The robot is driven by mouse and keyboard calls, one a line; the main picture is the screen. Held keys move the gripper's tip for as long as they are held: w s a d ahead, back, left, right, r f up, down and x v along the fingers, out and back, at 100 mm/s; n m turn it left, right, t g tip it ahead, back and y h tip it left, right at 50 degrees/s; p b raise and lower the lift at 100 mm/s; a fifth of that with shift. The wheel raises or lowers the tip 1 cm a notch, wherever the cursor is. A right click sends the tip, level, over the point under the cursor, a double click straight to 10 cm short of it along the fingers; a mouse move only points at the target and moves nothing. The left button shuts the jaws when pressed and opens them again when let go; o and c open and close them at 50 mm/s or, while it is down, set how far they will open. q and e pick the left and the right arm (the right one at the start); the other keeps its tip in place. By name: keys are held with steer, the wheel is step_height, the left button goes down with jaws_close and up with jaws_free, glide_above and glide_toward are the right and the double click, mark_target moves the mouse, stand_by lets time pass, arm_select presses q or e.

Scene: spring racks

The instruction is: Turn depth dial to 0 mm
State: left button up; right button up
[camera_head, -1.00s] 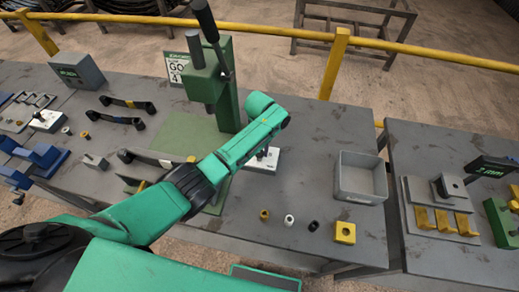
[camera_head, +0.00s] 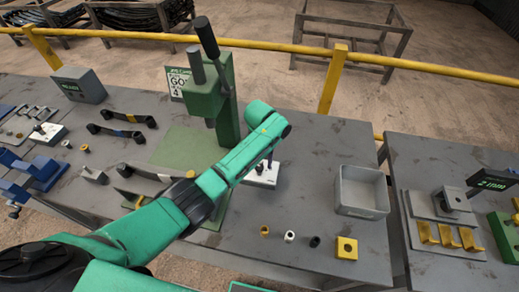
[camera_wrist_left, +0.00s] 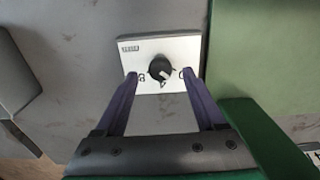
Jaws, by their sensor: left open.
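The depth dial is a black round knob (camera_wrist_left: 161,68) on a white plate (camera_wrist_left: 158,50) in the left wrist view. A pale mark on the knob points toward the bottom of that view. A character like an 8 shows left of the knob; the mark on its right is partly hidden by a finger. The plate shows in the head view (camera_head: 258,180) beside the green press, partly behind my arm. My left gripper (camera_wrist_left: 159,75) is open, its two purple fingers on either side of the knob; contact cannot be told. My right gripper is out of view.
The green press (camera_head: 228,105) with its black lever stands beside the dial. A grey bin (camera_head: 361,208) is to the right. Several small bushings and a yellow block (camera_head: 346,249) lie toward the front edge. A second table on the right holds a display.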

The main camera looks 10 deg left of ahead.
mark_target(260, 166)
arm_select(q)
step_height(260, 166, up, 13)
steer(key=shift+f+p, duration=0.2)
steer(key=shift+p, duration=0.2)
steer(key=shift+f, duration=0.1)
